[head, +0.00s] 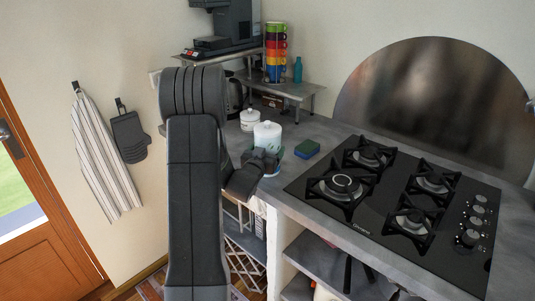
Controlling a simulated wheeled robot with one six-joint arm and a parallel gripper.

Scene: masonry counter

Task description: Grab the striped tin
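I see no tin with clear stripes. A white cylinder (267,133) with a bluish-green part at its lower right stands on the grey counter. A smaller white lidded pot (249,121) stands behind it to the left. My gripper (266,158) is at the end of my dark arm, in front of the white cylinder, and hides its lower part. The fingers are small and dark here, so I cannot tell whether they are open, or touching the cylinder.
A blue and green sponge (307,149) lies to the right of the cylinder. A black gas hob (391,202) fills the counter further right. Behind are a small metal shelf (290,90), colourful stacked cups (275,50), a teal bottle (298,70) and a dark coffee machine (226,28).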

